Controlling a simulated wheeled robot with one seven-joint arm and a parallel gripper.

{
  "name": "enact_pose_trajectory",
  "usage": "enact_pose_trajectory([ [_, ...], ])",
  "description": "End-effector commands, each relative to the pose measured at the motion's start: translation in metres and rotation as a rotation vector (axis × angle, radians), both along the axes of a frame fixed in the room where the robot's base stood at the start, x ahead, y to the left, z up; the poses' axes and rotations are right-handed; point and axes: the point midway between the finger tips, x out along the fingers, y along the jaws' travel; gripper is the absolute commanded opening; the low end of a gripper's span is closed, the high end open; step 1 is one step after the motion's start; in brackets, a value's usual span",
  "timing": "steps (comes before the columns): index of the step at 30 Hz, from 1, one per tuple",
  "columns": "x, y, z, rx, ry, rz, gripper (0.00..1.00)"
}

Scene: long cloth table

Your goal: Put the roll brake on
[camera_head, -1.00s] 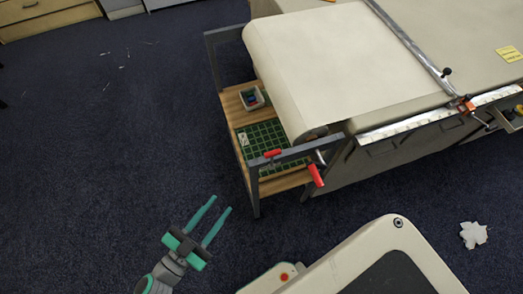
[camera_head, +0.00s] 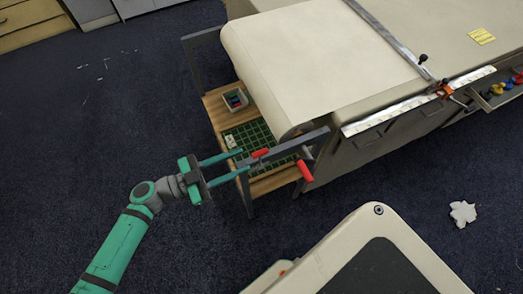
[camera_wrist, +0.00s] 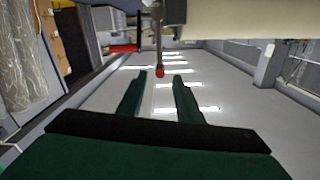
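The cloth roll (camera_head: 285,125) hangs over the near end of the table, in a grey metal frame (camera_head: 285,148). Two red handles show at this end: one (camera_head: 260,153) lies along the frame bar, the other (camera_head: 305,170) hangs down-right by the table corner. I cannot tell for sure which is the roll brake. In the wrist view a dark lever with a red knob (camera_wrist: 160,71) hangs down, and a red bar (camera_wrist: 125,48) is left of it. My gripper (camera_head: 243,162) is open and empty at the frame's near side. In the wrist view its fingers (camera_wrist: 159,78) point towards the knob, one on each side.
A wooden shelf under the roll holds a green gridded mat (camera_head: 248,137) and a small tray (camera_head: 235,101).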

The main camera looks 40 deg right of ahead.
Motion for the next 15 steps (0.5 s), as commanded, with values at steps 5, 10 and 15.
enact_pose_trajectory([
  [5,-0.008,-0.031,0.000,-0.002,0.002,0.003,0.33],
  [10,-0.014,-0.056,0.000,0.000,0.000,0.006,0.33],
  [15,-0.017,-0.072,0.000,0.001,0.001,0.007,0.33],
])
